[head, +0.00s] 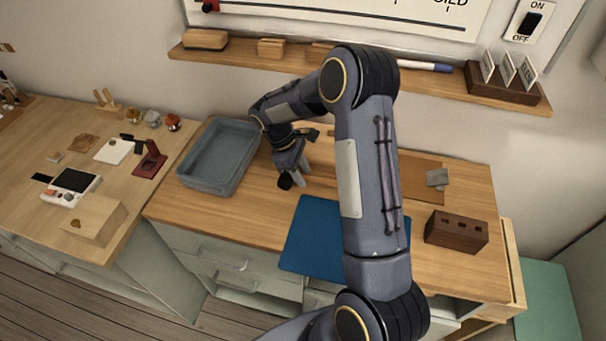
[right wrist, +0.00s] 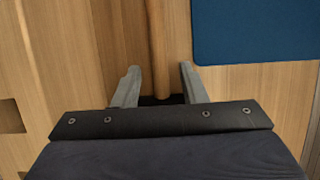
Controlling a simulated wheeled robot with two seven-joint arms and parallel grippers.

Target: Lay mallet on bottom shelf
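My right gripper (head: 292,182) points down at the wooden bench top, between the grey tray and the blue mat. In the right wrist view its two grey fingers (right wrist: 158,82) are apart. A round wooden handle (right wrist: 157,40), which looks like the mallet's, lies between them with a gap on each side. A dark part at the handle's near end is mostly hidden by the gripper, so I cannot tell whether it is the mallet head. My arm covers part of the bench in the head view. No bottom shelf can be made out clearly. My left gripper is not in view.
A grey tray (head: 183,180) stands left of the gripper, and a blue mat (head: 305,240) lies to its right. A brown block with holes (head: 457,232) sits at the bench's right. A wall shelf (head: 232,60) runs above. Drawers (head: 228,262) are below the bench top.

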